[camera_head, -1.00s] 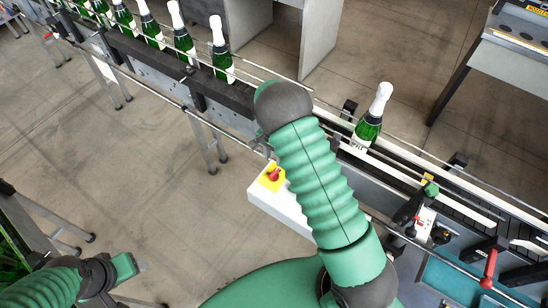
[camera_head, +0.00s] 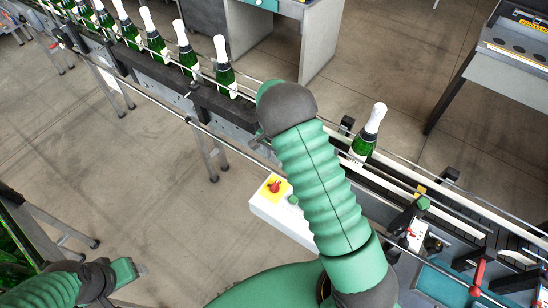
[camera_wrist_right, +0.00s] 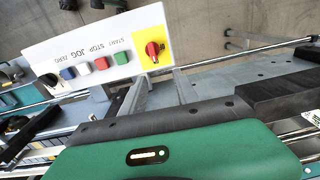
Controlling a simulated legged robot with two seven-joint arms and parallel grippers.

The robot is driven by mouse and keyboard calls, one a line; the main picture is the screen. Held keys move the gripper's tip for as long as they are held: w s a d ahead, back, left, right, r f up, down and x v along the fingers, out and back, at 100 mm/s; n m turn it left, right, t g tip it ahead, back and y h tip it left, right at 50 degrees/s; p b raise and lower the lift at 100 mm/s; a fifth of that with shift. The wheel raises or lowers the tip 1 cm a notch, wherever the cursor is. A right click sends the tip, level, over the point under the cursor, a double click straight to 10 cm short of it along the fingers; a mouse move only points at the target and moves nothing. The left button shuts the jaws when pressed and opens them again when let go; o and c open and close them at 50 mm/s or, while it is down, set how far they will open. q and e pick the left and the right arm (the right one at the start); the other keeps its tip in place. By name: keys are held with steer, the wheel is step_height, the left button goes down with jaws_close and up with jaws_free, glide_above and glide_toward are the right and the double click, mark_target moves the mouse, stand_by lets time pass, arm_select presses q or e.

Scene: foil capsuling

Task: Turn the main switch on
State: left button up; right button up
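The main switch is a red rotary knob on a yellow plate. It shows in the head view (camera_head: 275,187) and the right wrist view (camera_wrist_right: 152,50), on a white control panel (camera_wrist_right: 100,35) with several coloured buttons. My right gripper (camera_head: 285,105) is at the far end of the right arm, above the conveyor's edge and beyond the panel; its fingers cannot be made out. A green casing fills the bottom of the right wrist view, apart from the knob in the picture. My left gripper (camera_head: 124,273) is at the lower left, far from the panel; its opening is unclear.
A conveyor (camera_head: 185,88) with rails crosses diagonally, carrying a row of green bottles (camera_head: 225,68) at upper left. A single bottle (camera_head: 364,138) stands right of my right arm. A grey machine table (camera_head: 520,72) is at upper right. Open floor lies left of the panel.

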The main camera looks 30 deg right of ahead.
steer(key=shift+d+r+p, duration=0.1)
steer(key=shift+r+p, duration=1.35)
steer(key=shift+r, duration=0.8)
step_height(320, 180, up, 17)
steer(key=b, duration=0.4)
steer(key=shift+s+a+f+b, duration=0.15)
steer(key=shift+s+a+b, duration=0.05)
steer(key=shift+b, duration=0.15)
